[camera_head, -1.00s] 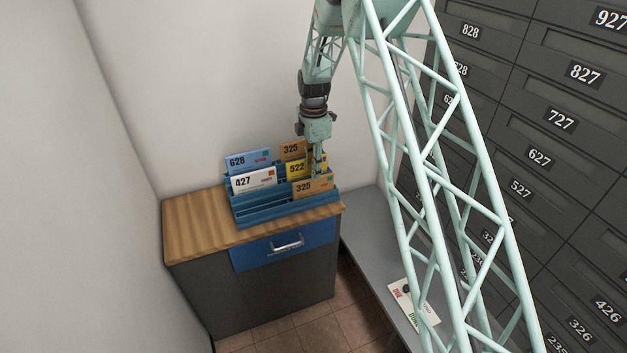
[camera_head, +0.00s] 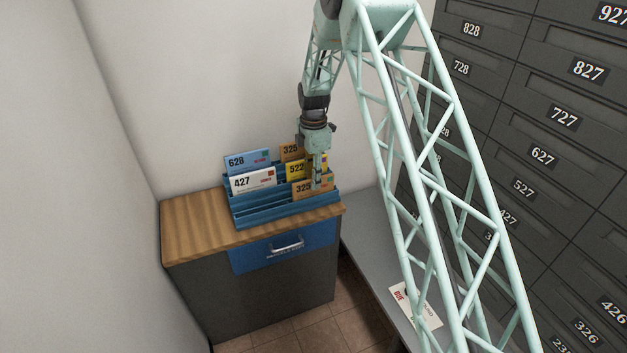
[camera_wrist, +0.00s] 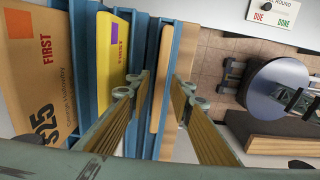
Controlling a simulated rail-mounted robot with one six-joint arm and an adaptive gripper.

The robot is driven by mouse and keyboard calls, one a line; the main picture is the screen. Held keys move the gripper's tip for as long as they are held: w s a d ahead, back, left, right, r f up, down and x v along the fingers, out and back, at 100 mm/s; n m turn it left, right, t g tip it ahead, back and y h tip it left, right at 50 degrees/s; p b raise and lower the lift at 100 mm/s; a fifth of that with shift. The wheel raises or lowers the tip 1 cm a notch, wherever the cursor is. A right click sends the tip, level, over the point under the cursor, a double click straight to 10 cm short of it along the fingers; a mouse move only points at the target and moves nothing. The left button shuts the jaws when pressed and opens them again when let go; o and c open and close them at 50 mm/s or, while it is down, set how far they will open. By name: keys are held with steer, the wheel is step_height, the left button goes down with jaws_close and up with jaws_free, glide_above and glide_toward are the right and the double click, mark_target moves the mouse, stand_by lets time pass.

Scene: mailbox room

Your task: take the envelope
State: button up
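The blue rack (camera_head: 262,217) holds several envelopes: a blue one marked 628 (camera_head: 246,161), a white one marked 427 (camera_head: 254,181), a yellow one marked 522 (camera_head: 295,170), and two orange ones marked 325. The rear 325 envelope (camera_head: 291,151) stands at the back; the front 325 envelope (camera_head: 301,189) stands in a front slot. My gripper (camera_head: 316,184) points down at the front 325 envelope. In the wrist view my gripper (camera_wrist: 160,92) is open, its fingers on either side of that envelope's top edge (camera_wrist: 160,75). I cannot tell whether they touch it.
The rack stands on a wooden-topped cabinet (camera_head: 190,228) with a blue drawer (camera_head: 284,248). A grey bench (camera_head: 362,235) carries a white card with DUE on it (camera_head: 415,306). Numbered mailboxes (camera_head: 545,150) fill the right; white walls close the left and back.

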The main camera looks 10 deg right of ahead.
steer(key=shift+c, duration=0.5)
jaws_close()
steer(key=shift+r, duration=0.1)
steer(key=shift+r+p, duration=0.85)
steer(key=shift+r, duration=1.55)
